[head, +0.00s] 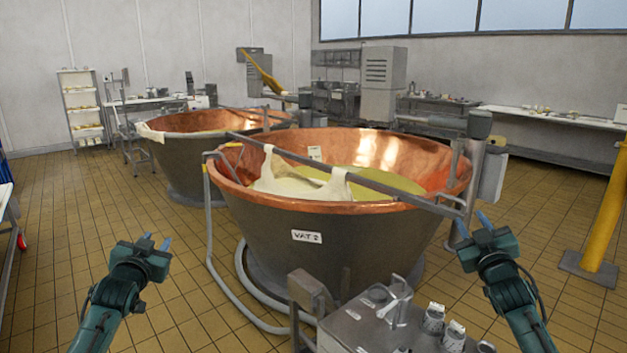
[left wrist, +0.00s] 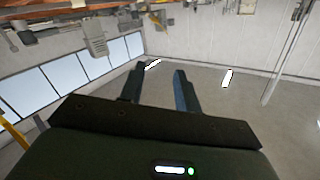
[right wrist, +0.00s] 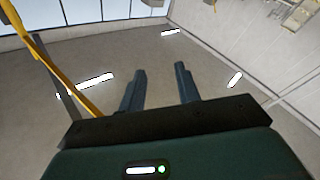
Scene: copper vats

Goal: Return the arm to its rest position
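My left gripper (head: 156,241) is raised over the tiled floor at the left of the head view, in front of the vats and apart from them. Its two fingers stand apart with nothing between them in the left wrist view (left wrist: 158,92).
The front vat holds yellowish liquid and white cloth (head: 290,182) under a bar (head: 350,178). A second vat (head: 190,165) stands behind. A metal cart top (head: 345,330) with jars is close in front. A yellow post (head: 607,210) stands right.

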